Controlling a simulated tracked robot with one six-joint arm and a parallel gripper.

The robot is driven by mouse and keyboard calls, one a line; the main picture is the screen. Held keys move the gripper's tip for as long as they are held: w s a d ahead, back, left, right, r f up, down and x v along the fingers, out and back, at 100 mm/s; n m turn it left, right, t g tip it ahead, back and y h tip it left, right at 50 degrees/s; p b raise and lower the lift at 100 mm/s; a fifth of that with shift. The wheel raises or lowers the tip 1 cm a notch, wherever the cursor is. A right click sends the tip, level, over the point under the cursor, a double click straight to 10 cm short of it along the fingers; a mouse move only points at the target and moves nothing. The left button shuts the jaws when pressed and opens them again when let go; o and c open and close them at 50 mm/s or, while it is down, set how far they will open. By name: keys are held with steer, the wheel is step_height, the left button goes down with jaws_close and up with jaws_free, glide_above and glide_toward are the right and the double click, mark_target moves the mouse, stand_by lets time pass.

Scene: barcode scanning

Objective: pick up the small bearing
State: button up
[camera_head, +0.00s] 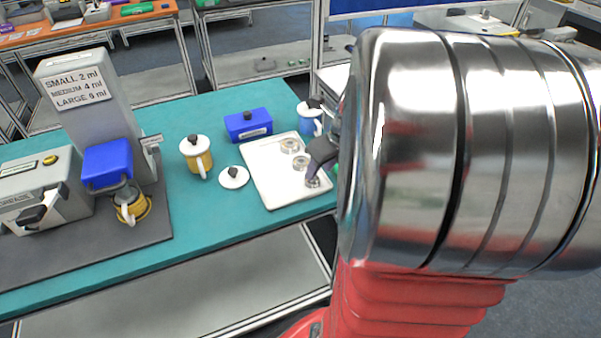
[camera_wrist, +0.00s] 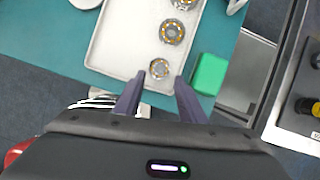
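The small bearing (camera_wrist: 159,68) lies on the white tray (camera_wrist: 118,40), near the tray's edge closest to my gripper. It is the smallest of three bearings in a row. My gripper (camera_wrist: 160,80) is open and empty, its two dark fingertips on either side of the bearing's near end in the wrist view. Whether the fingers are level with the bearing or above it cannot be told. In the head view the small bearing (camera_head: 312,182) shows just below a dark finger (camera_head: 321,152), and my arm hides most of the gripper.
The middle bearing (camera_wrist: 172,32) and the large bearing (camera_wrist: 184,4) lie on the same tray. A green block (camera_wrist: 209,74) is close beside the right finger. A blue box (camera_head: 248,125), a yellow pot (camera_head: 197,156) and a white lid (camera_head: 234,177) stand near the tray.

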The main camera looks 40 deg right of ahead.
mark_target(315, 182)
steer(key=shift+x, duration=2.55)
steer(key=shift+a, duration=0.1)
steer(key=shift+c, duration=0.6)
steer(key=c, duration=0.6)
